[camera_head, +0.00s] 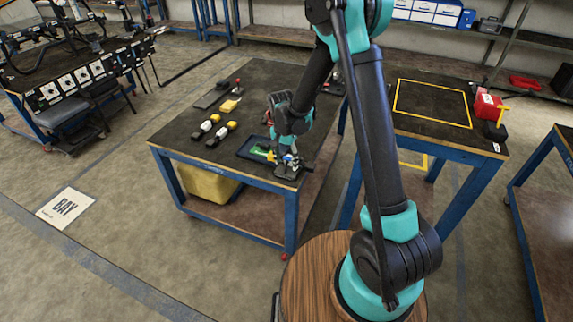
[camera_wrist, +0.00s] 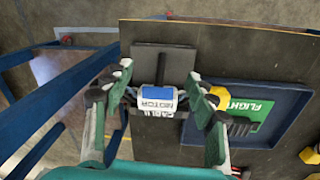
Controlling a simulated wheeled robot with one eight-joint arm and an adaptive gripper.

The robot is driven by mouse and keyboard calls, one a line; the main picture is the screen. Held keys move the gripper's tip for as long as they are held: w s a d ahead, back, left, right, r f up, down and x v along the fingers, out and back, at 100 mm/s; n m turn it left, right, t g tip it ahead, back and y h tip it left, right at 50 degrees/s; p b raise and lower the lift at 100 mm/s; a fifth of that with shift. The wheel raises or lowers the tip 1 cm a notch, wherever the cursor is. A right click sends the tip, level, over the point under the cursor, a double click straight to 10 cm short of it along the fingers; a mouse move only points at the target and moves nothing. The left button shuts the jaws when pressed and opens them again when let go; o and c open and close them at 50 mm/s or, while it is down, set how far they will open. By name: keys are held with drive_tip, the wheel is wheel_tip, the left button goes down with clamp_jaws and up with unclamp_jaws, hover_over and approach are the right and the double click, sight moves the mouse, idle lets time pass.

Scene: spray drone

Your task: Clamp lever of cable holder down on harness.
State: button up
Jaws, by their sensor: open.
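The cable holder (camera_wrist: 145,120) is a dark base near the table's front right corner, with a partly hidden "CABLE" label. It also shows in the head view (camera_head: 288,173). A blue and white piece marked "MOTOR" (camera_wrist: 158,98), seemingly part of the harness, lies across it. A dark flat block (camera_wrist: 163,62) extends beyond this piece; I cannot tell whether it is the lever. My gripper (camera_wrist: 155,97) is open, with one finger on each side of the "MOTOR" piece and gaps showing. In the head view my gripper (camera_head: 289,152) is low over the holder.
A blue-rimmed tray (camera_wrist: 293,133) with a green "FLIGHT" card (camera_wrist: 245,107) lies close to the right finger in the wrist view. A second table (camera_head: 425,130) stands to the right.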

drive_tip(key=shift+f, duration=0.8)
drive_tip(key=shift+c, duration=0.2)
drive_tip(key=c, duration=1.1)
drive_tip(key=shift+w+d+f+g+y, duration=0.15)
drive_tip(key=shift+w+g+y, duration=0.15)
drive_tip(key=shift+g, duration=0.5)
drive_tip(key=shift+c, duration=0.3)
drive_tip(key=o, duration=1.2)
drive_tip(key=shift+s, duration=0.1)
wheel_tip(320, 180, up, 12)
drive_tip(key=w, duration=0.2)
